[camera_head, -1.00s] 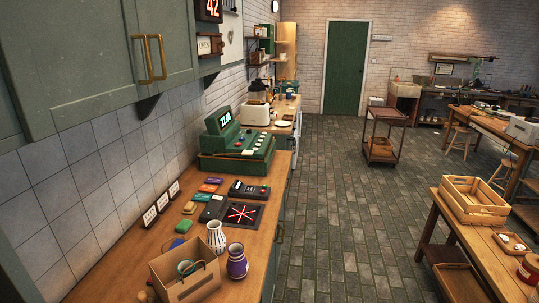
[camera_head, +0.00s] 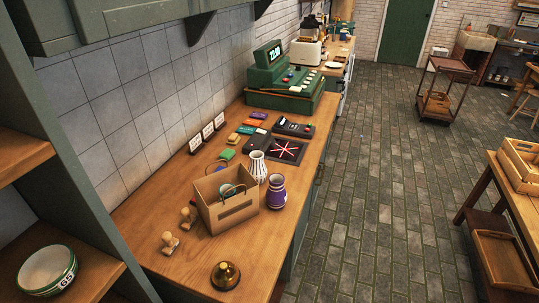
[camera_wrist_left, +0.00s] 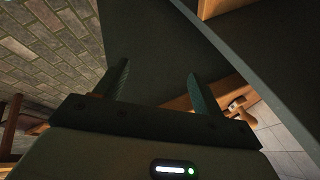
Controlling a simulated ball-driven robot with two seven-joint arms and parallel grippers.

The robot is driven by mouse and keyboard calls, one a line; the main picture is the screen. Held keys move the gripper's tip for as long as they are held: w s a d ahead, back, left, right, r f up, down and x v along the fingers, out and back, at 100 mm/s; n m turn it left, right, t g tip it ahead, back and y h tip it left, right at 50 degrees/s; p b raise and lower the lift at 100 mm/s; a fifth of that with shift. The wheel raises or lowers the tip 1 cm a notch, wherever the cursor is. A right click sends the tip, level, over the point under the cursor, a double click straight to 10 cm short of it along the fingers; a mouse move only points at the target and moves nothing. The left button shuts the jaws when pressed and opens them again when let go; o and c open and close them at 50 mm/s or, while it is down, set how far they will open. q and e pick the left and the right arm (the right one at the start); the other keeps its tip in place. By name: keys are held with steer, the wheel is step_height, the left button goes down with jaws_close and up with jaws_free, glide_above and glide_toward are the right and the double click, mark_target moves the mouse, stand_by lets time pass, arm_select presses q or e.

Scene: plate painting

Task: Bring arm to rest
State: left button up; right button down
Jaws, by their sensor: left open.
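My left gripper (camera_wrist_left: 157,88) shows in the left wrist view with its two fingers spread apart. It is open, with nothing between the fingers. A dark panel (camera_wrist_left: 150,45) fills the view beyond the fingertips. Neither of my arms shows in the head view. My right gripper is in no view.
A wooden counter (camera_head: 150,215) holds a cardboard box (camera_head: 230,208), a white patterned vase (camera_head: 257,166), a purple vase (camera_head: 276,192), stamps (camera_head: 170,243), a brass bell (camera_head: 226,275) and a green cash register (camera_head: 285,80). A shelf with a bowl (camera_head: 47,270) stands at left. The tiled floor (camera_head: 380,190) is open.

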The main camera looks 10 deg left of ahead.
arm_select(q)
steer(key=s+d+f+g+h+b, duration=0.1)
steer(key=s+f+b, duration=0.3)
steer(key=f, duration=1)
steer(key=s+f+n+g+h+b, duration=0.1)
steer(key=s+f+n+g+b, duration=0.2)
steer(key=s+f, duration=1.5)
steer(key=shift+d+f, duration=0.1)
